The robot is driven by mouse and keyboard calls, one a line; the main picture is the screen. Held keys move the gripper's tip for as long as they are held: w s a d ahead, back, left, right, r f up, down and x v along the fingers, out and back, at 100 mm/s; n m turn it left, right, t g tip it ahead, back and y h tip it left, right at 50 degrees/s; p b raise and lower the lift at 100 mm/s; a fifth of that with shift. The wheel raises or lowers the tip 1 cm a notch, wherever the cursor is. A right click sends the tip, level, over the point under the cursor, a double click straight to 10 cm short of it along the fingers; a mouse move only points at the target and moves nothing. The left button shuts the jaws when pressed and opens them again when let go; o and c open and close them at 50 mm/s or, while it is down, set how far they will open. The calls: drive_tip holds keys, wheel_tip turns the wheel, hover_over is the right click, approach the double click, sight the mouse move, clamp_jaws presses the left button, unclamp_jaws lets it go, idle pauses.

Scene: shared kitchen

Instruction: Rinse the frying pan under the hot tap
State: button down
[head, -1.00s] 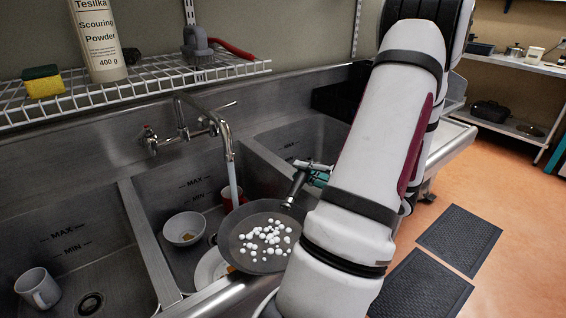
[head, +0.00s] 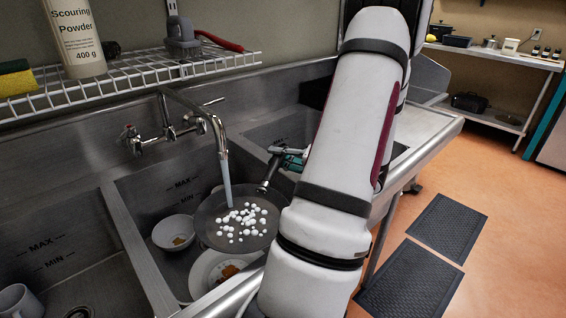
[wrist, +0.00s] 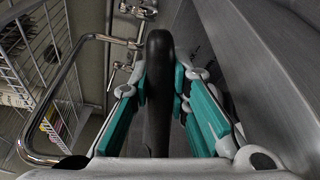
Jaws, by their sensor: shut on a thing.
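The dark frying pan (head: 257,242) is held level over the middle sink basin (head: 140,241), with several white foam-like blobs on it. Its black handle (wrist: 158,95) lies between my fingers in the wrist view. My gripper (head: 282,160) is shut on the handle, partly hidden by my arm. The tap (head: 215,124) pours a stream of water (head: 227,184) that meets the pan inside its back rim. A red-marked tap handle (head: 131,132) is at the left of the fitting.
A bowl (head: 160,236) with brown residue and a soiled plate (head: 203,272) lie in the basin beside and below the pan. A mug (head: 20,303) stands in the left basin. A wire shelf (head: 130,84) overhangs the back, holding scouring powder (head: 75,35).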

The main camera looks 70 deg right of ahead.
sight(282, 162)
drive_tip(key=w+d+b, duration=0.2)
drive_tip(key=w+d, duration=0.1)
drive_tip(key=w, duration=0.2)
drive_tip(key=shift+w+b, duration=0.15)
drive_tip(key=shift+b, duration=0.2)
drive_tip(key=shift+r, duration=0.1)
idle(0.8)
drive_tip(key=s+a+p, duration=0.1)
drive_tip(key=s, duration=0.2)
drive_tip(key=s+a+p, duration=0.2)
drive_tip(key=s, duration=0.1)
drive_tip(key=s+a+p, duration=0.1)
drive_tip(key=s+a, duration=0.1)
drive_tip(key=s, duration=0.1)
drive_tip(key=shift+s+a+p, duration=0.25)
drive_tip(key=shift+p, duration=0.15)
drive_tip(key=shift+s, duration=0.1)
